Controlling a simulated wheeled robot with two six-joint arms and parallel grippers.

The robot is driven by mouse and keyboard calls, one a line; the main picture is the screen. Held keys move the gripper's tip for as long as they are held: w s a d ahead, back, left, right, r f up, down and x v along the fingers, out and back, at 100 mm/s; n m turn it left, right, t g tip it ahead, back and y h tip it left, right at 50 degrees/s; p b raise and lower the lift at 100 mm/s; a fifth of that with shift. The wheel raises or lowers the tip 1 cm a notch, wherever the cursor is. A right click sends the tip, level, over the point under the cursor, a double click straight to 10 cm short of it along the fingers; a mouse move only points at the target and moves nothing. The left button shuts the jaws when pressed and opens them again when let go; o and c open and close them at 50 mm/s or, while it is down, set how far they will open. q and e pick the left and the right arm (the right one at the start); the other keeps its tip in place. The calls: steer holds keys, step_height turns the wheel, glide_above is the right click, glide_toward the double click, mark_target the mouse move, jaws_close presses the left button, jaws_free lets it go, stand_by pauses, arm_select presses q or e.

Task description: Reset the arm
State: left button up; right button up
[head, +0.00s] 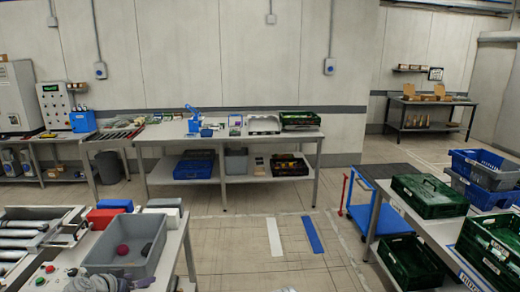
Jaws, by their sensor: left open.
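My left gripper (108,283) shows only in part at the bottom edge of the head view, at the left. It is open, just in front of the near edge of a grey bin (150,262). I see nothing between its fingers, though much of it is cut off by the frame. My right gripper cannot be made out.
The grey bin holds a dark red ball (122,249) and stands on the near left table beside red, blue and white boxes. A roller conveyor (22,232) lies left. Green crates (428,194) and a blue cart (382,212) stand right.

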arm_select(q)
steer(key=s+d+f+m+g+h, duration=0.1)
steer(key=s+d+f+g, duration=0.15)
steer(key=d, duration=0.85)
steer(key=s+d+f+m+g+h, duration=0.1)
steer(key=d+f+g, duration=0.3)
steer(key=d, duration=0.7)
steer(key=s+d+f+m+g+y, duration=0.1)
steer(key=s+d+g+y, duration=0.3)
steer(key=s+d, duration=0.8)
steer(key=shift+s+d+f+y, duration=0.15)
steer(key=shift+s+f+y, duration=0.2)
steer(key=shift+f+y, duration=0.25)
steer(key=shift+r, duration=0.1)
